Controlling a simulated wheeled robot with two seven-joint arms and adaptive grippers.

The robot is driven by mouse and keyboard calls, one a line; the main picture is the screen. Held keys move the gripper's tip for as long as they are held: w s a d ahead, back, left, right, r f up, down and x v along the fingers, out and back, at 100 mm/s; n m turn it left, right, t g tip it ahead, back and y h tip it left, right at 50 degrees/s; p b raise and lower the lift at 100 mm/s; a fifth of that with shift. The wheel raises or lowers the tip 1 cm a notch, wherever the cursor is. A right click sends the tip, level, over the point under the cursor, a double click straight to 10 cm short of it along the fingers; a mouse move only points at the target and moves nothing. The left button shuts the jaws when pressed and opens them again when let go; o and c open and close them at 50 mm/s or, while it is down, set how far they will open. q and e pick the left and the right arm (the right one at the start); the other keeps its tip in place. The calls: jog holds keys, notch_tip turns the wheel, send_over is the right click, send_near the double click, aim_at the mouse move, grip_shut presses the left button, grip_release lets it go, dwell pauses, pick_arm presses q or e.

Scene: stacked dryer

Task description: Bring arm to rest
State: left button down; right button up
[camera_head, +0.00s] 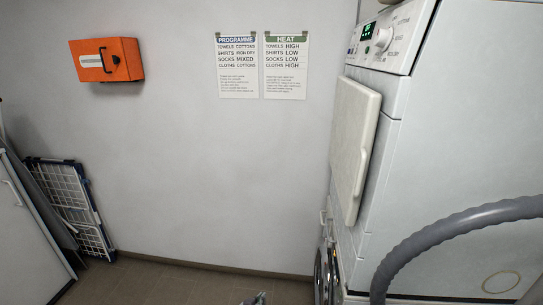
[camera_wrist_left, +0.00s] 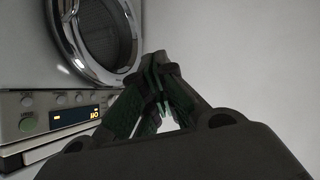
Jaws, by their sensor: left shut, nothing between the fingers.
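My left gripper (camera_wrist_left: 160,62) fills the middle of the left wrist view. Its dark fingers come together at the tips and hold nothing. In the head view only a small grey part of the left gripper (camera_head: 255,298) shows at the bottom edge, above the floor. My right gripper is in neither view. The dryer (camera_head: 405,150) stands at the right with its pale door (camera_head: 353,148) closed or nearly so.
A grey hose (camera_head: 440,232) arches at the lower right. A machine's round door (camera_wrist_left: 103,38) and lit panel (camera_wrist_left: 73,116) are left of my gripper. A folded rack (camera_head: 75,205) leans at the left; an orange box (camera_head: 107,60) and two posters (camera_head: 285,66) hang on the wall.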

pick_arm(q)
jog(key=s+a+f+g+y, duration=0.1)
jog(key=s+a+f+g, duration=0.1)
jog(key=s+a+f, duration=0.45)
jog(key=s+a+f+m+g+y, duration=0.1)
jog(key=s+a+f, duration=0.2)
jog(key=s+f, duration=0.6)
jog(key=s+a+f+g+y, duration=0.1)
jog(key=s+a+f+g, duration=0.1)
jog(key=s+a+f, duration=0.5)
jog(key=s+a+f+g, duration=0.1)
jog(key=s+a+f, duration=0.1)
jog(key=s, duration=0.8)
jog(key=s+a+f+g+y, duration=0.1)
jog(key=s+f, duration=0.4)
jog(key=s, duration=0.5)
jog(key=s+a+f+g, duration=0.2)
jog(key=s+f, duration=0.2)
jog(key=s, duration=0.6)
jog(key=shift+a+n+y, duration=0.3)
jog(key=shift+a+y, duration=0.1)
